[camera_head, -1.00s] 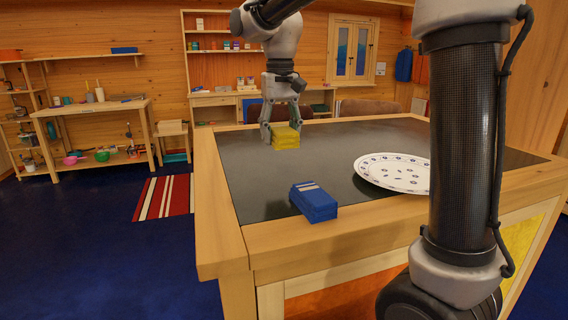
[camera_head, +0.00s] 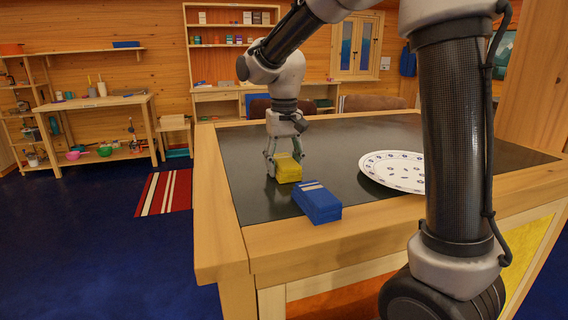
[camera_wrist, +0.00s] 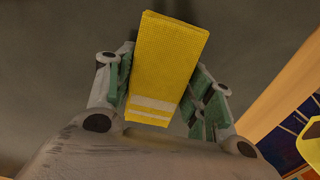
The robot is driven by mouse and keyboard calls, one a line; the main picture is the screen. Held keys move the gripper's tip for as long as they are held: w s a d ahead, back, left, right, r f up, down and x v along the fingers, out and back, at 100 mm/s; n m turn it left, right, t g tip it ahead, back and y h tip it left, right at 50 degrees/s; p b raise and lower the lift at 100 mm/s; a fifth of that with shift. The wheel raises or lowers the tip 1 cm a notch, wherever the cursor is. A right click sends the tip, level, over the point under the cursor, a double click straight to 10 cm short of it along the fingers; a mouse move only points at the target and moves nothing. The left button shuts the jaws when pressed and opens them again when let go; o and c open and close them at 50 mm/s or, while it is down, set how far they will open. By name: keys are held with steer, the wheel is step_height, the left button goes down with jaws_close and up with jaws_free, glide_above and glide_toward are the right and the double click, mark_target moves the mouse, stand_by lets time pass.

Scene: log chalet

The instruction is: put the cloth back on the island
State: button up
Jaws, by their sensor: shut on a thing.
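A yellow folded cloth (camera_head: 288,168) is between the fingers of my gripper (camera_head: 284,163), over the dark top of the island (camera_head: 345,144). In the wrist view the cloth (camera_wrist: 166,62) shows white stripes near one end, with a green-padded finger of my gripper (camera_wrist: 163,95) on each side. My gripper is shut on it. I cannot tell whether its underside touches the top. A blue folded cloth (camera_head: 318,204) with pale stripes lies on the island near the front edge, just in front and to the right of the yellow one.
A white plate with a blue pattern (camera_head: 392,170) stands on the island to the right. The island has a raised-looking wooden border (camera_head: 222,225). Bare dark top lies behind and left of the cloths. A workbench (camera_head: 95,103) stands at the far left.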

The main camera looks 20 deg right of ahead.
mark_target(284, 160)
steer(key=o, duration=1.1)
steer(key=shift+f, duration=0.1)
steer(key=shift+c, duration=0.2)
step_height(284, 160, up, 12)
steer(key=f, duration=0.1)
steer(key=s+d+t, duration=0.2)
steer(key=s+d, duration=0.8)
steer(key=s, duration=0.2)
steer(key=s+d+f, duration=0.1)
steer(key=s+f, duration=0.1)
steer(key=s, duration=0.2)
steer(key=s+d+f+t, duration=0.1)
steer(key=s+d+f, duration=0.1)
steer(key=s, duration=0.2)
steer(key=s+d+f+t, duration=0.1)
steer(key=s+d+f, duration=0.1)
steer(key=s, duration=0.2)
steer(key=shift+f, duration=0.4)
